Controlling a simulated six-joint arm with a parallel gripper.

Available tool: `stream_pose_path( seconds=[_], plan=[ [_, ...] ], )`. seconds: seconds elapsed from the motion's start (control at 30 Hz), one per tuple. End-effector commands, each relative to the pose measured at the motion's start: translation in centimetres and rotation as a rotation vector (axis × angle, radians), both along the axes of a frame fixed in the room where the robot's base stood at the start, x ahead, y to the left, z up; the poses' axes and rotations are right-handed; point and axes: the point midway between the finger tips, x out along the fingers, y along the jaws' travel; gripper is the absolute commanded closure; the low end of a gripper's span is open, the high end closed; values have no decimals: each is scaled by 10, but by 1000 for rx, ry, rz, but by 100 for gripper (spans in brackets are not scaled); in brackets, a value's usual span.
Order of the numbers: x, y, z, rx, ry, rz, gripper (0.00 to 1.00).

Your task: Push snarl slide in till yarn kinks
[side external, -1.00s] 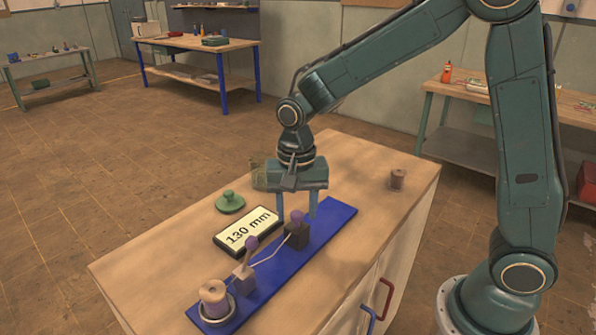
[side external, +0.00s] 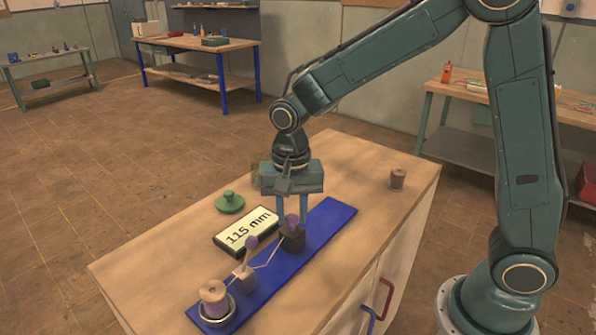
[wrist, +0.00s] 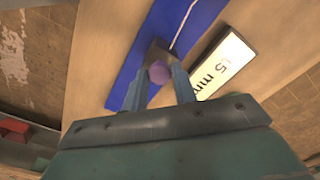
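A blue rail board (side external: 325,222) lies along the cabinet top. Its dark slide block with a purple knob (side external: 291,219) stands near the middle; the knob also shows in the wrist view (wrist: 159,72). My gripper (side external: 293,222) is over the block, its two fingers close on either side of it. Pale yarn (side external: 271,257) runs between the blocks with a low bend near the second one. A display (side external: 246,231) reads 115 mm. Exact finger contact is partly hidden.
A green round knobbed piece (side external: 230,202) lies beyond the display. The board's right end is bare. Other benches stand well away.

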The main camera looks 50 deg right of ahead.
Motion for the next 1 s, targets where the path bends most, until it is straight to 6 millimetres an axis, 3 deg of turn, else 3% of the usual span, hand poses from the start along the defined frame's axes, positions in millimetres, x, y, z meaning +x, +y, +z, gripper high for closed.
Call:
stream_pose_path(
  seconds=[0.1,0.57,0.77,1.0],
  plan=[
    [0,0,0,1,-1,0,54],
    [1,0,6,0,-3,0,54],
    [1,0,25,1,-4,0,54],
    [1,0,64,1,-6,0,54]
  ],
)
